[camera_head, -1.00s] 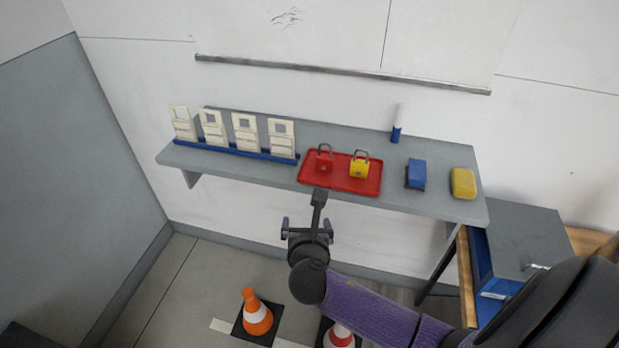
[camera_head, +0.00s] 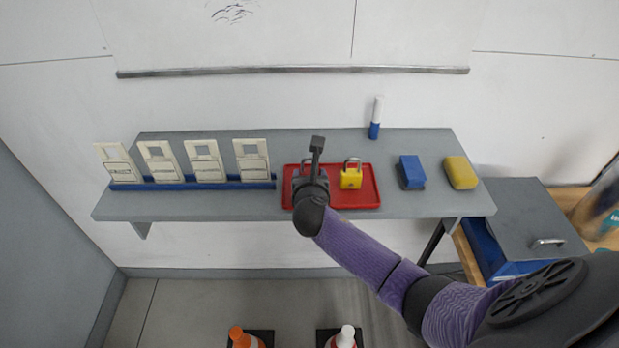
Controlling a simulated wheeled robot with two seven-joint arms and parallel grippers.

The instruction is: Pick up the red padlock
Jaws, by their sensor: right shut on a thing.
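My right gripper (camera_head: 311,172) is over the left part of the red tray (camera_head: 363,200) on the grey shelf. It is shut, at the place where the red padlock stood. The red padlock is almost wholly hidden behind my gripper, so its pose and any lift off the tray cannot be made out. The yellow padlock (camera_head: 351,179) stands upright on the tray, just right of my gripper and apart from it. My left gripper is not in view.
On the grey shelf (camera_head: 240,207), a blue rack with several white tag cards (camera_head: 206,168) stands left of the tray. A marker (camera_head: 375,120), a blue block (camera_head: 411,172) and a yellow sponge (camera_head: 460,172) are to the right. Cones stand on the floor below.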

